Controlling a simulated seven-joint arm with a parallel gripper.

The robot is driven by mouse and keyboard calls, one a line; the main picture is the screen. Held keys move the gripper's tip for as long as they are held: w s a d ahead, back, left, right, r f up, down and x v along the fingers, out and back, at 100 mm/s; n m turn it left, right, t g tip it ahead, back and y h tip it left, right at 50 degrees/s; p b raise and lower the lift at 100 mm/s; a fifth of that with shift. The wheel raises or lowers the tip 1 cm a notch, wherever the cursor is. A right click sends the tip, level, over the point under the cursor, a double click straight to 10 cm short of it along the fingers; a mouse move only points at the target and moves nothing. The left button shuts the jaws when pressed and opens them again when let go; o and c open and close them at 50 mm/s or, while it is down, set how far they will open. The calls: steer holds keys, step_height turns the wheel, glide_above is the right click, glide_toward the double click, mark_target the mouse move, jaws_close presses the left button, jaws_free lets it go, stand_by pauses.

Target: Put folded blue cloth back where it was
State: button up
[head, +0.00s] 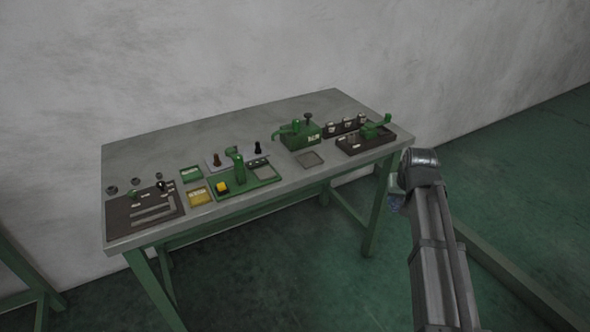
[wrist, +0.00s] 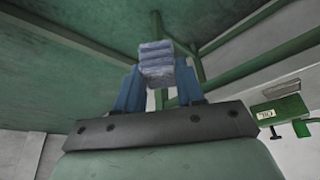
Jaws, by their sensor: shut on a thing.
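The folded blue cloth (wrist: 156,62) is a small layered grey-blue block, gripped between the two blue fingers of my gripper (wrist: 157,78) in the wrist view. In the head view a little of the cloth (head: 397,202) shows below my gripper (head: 398,187), just off the right end of the workbench (head: 150,145). The cloth hangs clear of the bench, lower than its top. Most of my fingers are hidden in the head view.
On the bench stand a green machine (head: 301,136), a green hand press (head: 237,168) and a dark board with a green device (head: 370,135). A flat square tray (head: 310,159) looks empty. The back left of the top is clear. Green legs (head: 378,205) stand near my gripper.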

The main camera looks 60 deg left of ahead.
steer(key=s+a+r+n+g, duration=0.1)
steer(key=s+a+r+n, duration=0.15)
steer(key=s+a, duration=0.85)
steer(key=s+a+r+n, duration=0.2)
steer(key=s+a+r, duration=0.35)
steer(key=a, duration=0.95)
steer(key=a+n, duration=0.1)
steer(key=a, duration=0.7)
steer(key=shift+s+a+f+n+g+y, duration=0.15)
steer(key=shift+f+n+g, duration=0.2)
steer(key=shift+f, duration=1.3)
steer(key=shift+s+d+f+n+g+y, duration=0.15)
steer(key=shift+f+n, duration=0.25)
steer(key=shift+f, duration=1.3)
steer(key=shift+s+a+f+n+g+y, duration=0.15)
steer(key=shift+f+n, duration=0.25)
steer(key=shift+f, duration=1.25)
steer(key=o, duration=1)
steer(key=shift+f, duration=0.1)
